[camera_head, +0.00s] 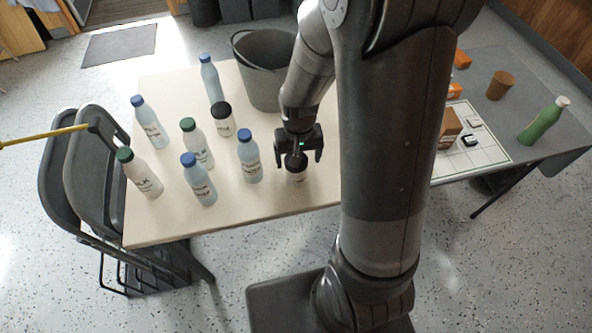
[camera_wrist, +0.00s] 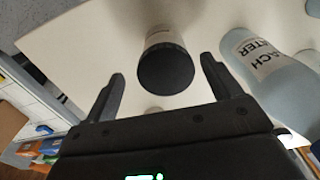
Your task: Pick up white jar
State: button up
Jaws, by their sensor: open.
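A white jar with a black lid stands upright on the pale table, below my gripper (camera_head: 298,158); only part of the jar (camera_head: 297,175) shows in the head view. In the wrist view the jar (camera_wrist: 164,38) is seen from its lid end, between and ahead of the two spread fingers (camera_wrist: 162,72). My gripper is open and holds nothing. Whether the fingers reach down beside the lid, I cannot tell. A second white jar with a black lid (camera_head: 224,128) stands further back left.
Several blue-capped and green-capped bottles stand left, the nearest blue-capped bottle (camera_head: 250,165) close beside my gripper; a labelled bottle (camera_wrist: 265,65) shows right in the wrist view. A grey bucket (camera_head: 262,85) stands behind. The table's (camera_head: 235,228) front edge is clear.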

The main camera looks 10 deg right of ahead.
jog(key=shift+w+a+f, duration=0.1)
jog(key=shift+a+f, duration=0.05)
jog(key=shift+f, duration=0.95)
jog(key=shift+w+a+f, duration=0.1)
jog(key=shift+f, duration=1)
jog(key=c, duration=1.2)
jog(key=shift+r, duration=0.1)
jog(key=shift+c, duration=0.3)
